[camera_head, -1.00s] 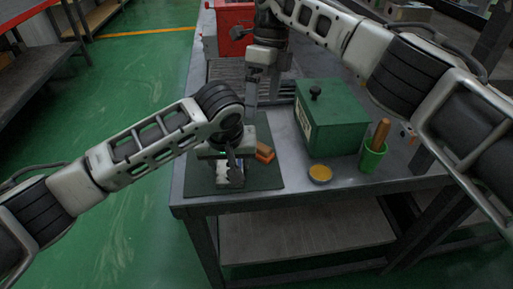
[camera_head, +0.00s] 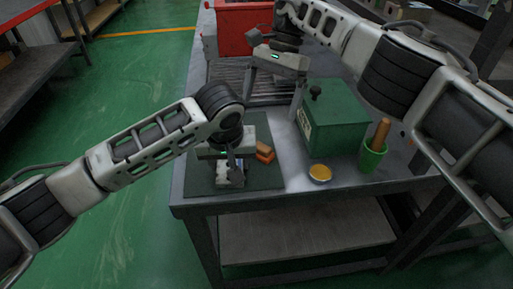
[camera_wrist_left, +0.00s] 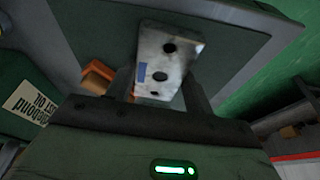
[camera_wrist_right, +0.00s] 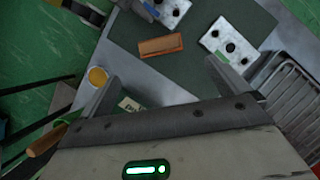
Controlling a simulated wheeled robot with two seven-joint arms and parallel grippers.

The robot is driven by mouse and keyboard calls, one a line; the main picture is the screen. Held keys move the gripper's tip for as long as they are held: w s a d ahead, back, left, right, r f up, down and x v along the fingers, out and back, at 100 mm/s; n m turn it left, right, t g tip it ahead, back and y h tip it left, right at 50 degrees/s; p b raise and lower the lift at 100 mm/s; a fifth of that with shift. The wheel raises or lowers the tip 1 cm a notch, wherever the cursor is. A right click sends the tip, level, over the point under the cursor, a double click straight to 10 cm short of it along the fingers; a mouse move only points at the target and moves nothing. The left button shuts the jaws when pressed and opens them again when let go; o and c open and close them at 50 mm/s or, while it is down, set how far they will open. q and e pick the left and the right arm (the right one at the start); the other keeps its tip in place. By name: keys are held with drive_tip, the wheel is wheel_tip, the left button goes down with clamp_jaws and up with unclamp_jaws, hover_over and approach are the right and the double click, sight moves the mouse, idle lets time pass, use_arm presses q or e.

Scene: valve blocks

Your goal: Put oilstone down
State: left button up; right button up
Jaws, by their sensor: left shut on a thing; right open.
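The oilstone (camera_head: 264,152), an orange-brown block, lies on the dark green mat (camera_head: 262,178) beside my left gripper. It also shows in the right wrist view (camera_wrist_right: 160,46) and at the left of the left wrist view (camera_wrist_left: 97,80). My right gripper (camera_head: 273,98) is open and empty, above the bench and apart from the oilstone; its spread fingers show in its wrist view (camera_wrist_right: 163,72). My left gripper (camera_head: 228,160) is shut on a metal valve block (camera_wrist_left: 168,58) with dark holes and a blue mark. A second valve block (camera_wrist_right: 230,45) is hidden in the head view.
A green lidded box (camera_head: 335,115) stands right of the mat. In front are a yellow-filled dish (camera_head: 320,173) and a green cup (camera_head: 371,158) with a wooden handle in it. A slatted rack (camera_wrist_right: 292,90) and a red box (camera_head: 243,30) stand behind. Bare bench lies at the front edge.

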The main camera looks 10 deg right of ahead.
sight(258, 142)
drive_tip(key=x, duration=1)
drive_tip(key=shift+s+a+f, duration=0.1)
drive_tip(key=shift+f, duration=0.15)
drive_tip(key=c, duration=1.2)
drive_tip(key=shift+o, duration=0.2)
drive_tip(key=shift+r, duration=0.1)
